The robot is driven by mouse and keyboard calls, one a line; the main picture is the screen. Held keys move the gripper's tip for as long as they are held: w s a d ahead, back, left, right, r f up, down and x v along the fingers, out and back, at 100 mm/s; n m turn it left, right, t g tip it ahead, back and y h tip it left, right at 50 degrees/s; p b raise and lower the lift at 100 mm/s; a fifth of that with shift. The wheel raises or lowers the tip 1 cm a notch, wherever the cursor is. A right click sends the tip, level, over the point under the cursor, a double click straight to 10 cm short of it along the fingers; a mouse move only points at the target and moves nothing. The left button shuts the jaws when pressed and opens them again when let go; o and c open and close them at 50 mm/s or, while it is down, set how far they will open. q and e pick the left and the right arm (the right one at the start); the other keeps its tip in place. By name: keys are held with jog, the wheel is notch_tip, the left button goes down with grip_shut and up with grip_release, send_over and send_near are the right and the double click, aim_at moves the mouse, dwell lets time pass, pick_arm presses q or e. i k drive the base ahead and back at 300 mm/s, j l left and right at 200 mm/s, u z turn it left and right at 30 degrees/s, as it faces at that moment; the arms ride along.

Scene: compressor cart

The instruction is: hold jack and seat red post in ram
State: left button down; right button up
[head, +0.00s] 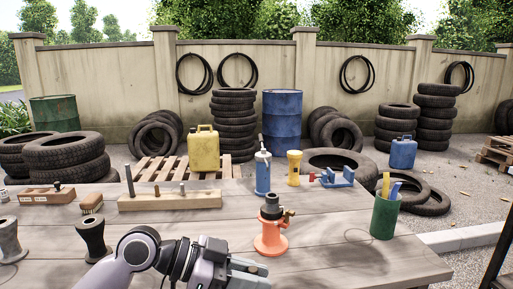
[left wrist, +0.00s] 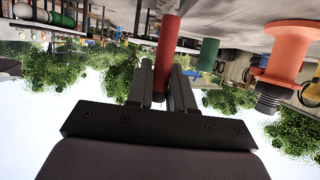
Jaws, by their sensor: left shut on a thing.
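The orange jack (head: 271,240), with a dark ram (head: 271,207) on top and a brass fitting at its side, stands upright on the wooden table. My left gripper (head: 258,270) is low in the head view, in front of the jack and apart from it. In the left wrist view, which is upside down, my left gripper (left wrist: 165,90) is shut on the red post (left wrist: 168,40). The jack also shows at the right of that view (left wrist: 288,52), clear of the post. The post is hidden in the head view. My right gripper is not in view.
Behind are a blue bottle (head: 263,173), a yellow lamp (head: 294,168) and a blue vise (head: 338,178). A wooden peg block (head: 170,201) lies back left; dark flared parts (head: 93,238) stand left. The right front table is clear.

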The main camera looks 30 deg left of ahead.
aim_at(271, 205)
jog(key=k+j, duration=0.1)
jog(key=j, duration=0.75)
jog(key=k+j, duration=0.15)
jog(key=j, duration=0.3)
